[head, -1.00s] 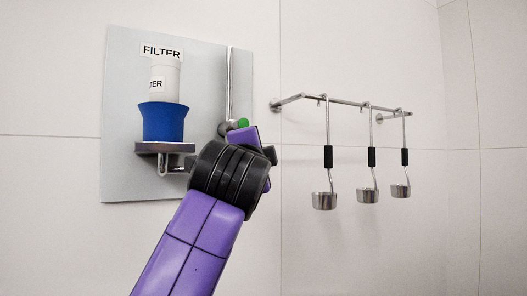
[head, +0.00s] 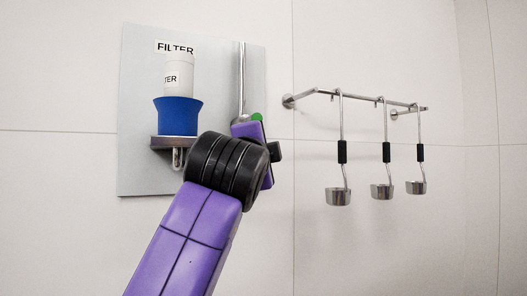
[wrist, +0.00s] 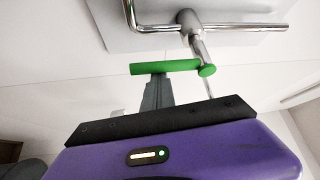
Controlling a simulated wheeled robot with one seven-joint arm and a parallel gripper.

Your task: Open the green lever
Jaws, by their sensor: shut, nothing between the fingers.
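The green lever (wrist: 165,67) lies nearly level across the upper middle of the wrist view, on a chrome valve joint (wrist: 190,25) in the pipework. In the head view only a small part of the green lever (head: 257,117) shows above my gripper's purple body; the rest is hidden. My gripper (wrist: 158,80) is shut and empty. In the wrist view its grey fingers point up at the lever's middle, and the tips overlap its lower edge. I cannot tell whether they touch it. In the head view the fingers are hidden behind my wrist.
A grey wall panel (head: 140,60) carries a vertical chrome pipe (head: 242,75) and a white filter (head: 179,77) in a blue cup (head: 178,116) on a bracket (head: 165,143). Right of my wrist, a chrome rail (head: 360,98) holds three hanging ladles (head: 382,190). The wall between is bare.

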